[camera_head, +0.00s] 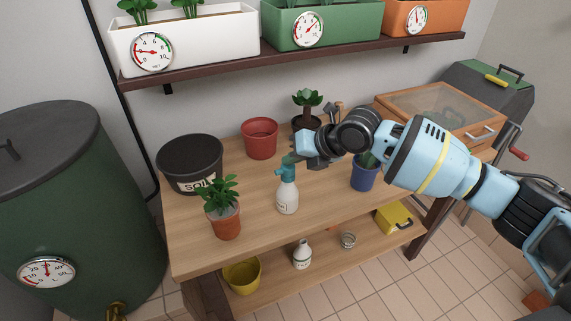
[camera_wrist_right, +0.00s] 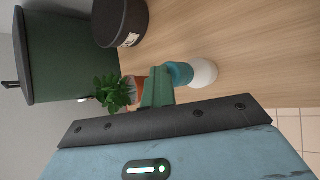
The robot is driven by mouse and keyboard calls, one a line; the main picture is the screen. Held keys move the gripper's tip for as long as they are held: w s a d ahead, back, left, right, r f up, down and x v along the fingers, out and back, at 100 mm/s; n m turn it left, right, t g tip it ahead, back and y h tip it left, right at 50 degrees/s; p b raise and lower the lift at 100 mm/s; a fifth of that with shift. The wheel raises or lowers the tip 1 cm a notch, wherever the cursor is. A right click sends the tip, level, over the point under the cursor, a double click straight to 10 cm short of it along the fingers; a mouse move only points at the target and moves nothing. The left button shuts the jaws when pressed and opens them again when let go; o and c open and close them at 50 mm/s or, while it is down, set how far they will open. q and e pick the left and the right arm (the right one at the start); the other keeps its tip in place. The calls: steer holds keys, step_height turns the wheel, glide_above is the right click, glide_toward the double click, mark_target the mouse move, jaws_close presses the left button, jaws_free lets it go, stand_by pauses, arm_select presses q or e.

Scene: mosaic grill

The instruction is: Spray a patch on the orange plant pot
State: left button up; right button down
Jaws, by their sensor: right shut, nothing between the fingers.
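The orange plant pot (camera_head: 226,224) with a leafy green plant stands at the front left of the wooden bench. A spray bottle (camera_head: 287,198) with a white body and teal head stands upright to its right. My right gripper (camera_head: 302,160) is shut and empty, close behind and above the bottle's head; I cannot tell whether they touch. In the right wrist view the bottle's white body (camera_wrist_right: 204,73) lies beyond the gripper, with the orange pot (camera_wrist_right: 134,90) beside it. Patches on the pot are too small to make out. My left gripper is not in view.
On the bench (camera_head: 330,205) stand a black soil bucket (camera_head: 180,155), a red pot (camera_head: 259,140) and a blue pot (camera_head: 363,175) under my right arm. A dark green barrel (camera_head: 75,190) is at left. A planter shelf (camera_head: 230,58) hangs above. The bench's front is clear right of the bottle.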

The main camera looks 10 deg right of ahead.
mark_target(293, 167)
steer(key=shift+s+d+r+p, duration=0.15)
steer(key=shift+r+p, duration=0.35)
steer(key=shift+r, duration=0.55)
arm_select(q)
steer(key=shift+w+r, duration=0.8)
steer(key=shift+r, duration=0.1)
arm_select(e)
steer(key=shift+r, duration=0.5)
stand_by(0.5)
